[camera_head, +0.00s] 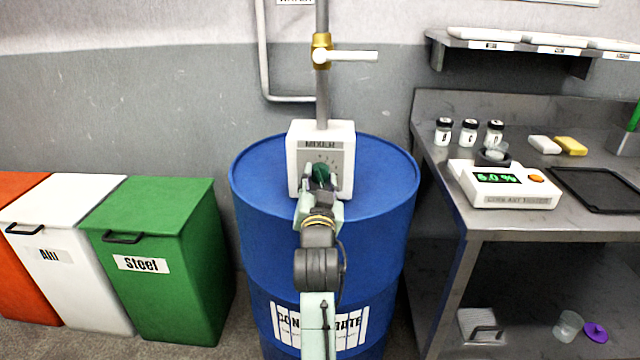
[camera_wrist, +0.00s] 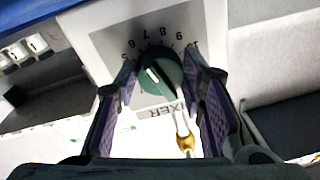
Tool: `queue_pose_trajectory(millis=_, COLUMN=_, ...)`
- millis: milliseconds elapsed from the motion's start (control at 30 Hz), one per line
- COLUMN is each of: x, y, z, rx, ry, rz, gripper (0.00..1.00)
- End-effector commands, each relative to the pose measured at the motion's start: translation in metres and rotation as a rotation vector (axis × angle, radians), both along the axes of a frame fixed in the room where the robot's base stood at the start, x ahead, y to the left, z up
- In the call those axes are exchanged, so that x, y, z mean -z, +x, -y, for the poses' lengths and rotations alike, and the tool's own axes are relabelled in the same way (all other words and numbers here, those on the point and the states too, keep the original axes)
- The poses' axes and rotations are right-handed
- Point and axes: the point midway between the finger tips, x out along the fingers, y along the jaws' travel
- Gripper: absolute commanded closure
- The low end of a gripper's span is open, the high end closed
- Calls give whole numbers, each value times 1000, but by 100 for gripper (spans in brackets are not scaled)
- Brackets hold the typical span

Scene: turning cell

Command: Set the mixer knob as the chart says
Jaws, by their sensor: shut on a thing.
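The mixer (camera_head: 342,186) is a white box with a grey dial plate, on top of the blue drum. Its green knob (camera_head: 320,172) also shows in the wrist view (camera_wrist: 160,72), with a short white mark on its face. Printed numbers surround it, upside down in that view; 6 to 9 are readable along the top. I cannot tell which number the mark points at. My gripper (camera_wrist: 160,63) has one purple-padded finger on each side of the knob and is shut on it. In the head view my arm hides part of the knob. No readable chart is in view.
The blue drum (camera_head: 260,230) stands between the lidded bins, including the green Steel bin (camera_head: 155,300), and the steel bench (camera_head: 440,165). A tester (camera_head: 505,185) on the bench shows a green percent reading, apparently 6.0. A pipe with a brass valve (camera_head: 321,50) rises above the mixer.

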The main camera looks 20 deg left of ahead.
Motion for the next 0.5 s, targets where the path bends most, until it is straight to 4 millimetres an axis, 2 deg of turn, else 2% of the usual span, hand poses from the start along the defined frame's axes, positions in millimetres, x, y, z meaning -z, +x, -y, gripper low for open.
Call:
queue_pose_trajectory(millis=200, x=1, y=0, z=0, rx=1, ry=123, rz=-35, gripper=91)
queue_pose_trajectory(millis=500, x=1, y=0, z=-1, rx=0, ry=204, rz=-59, gripper=91)
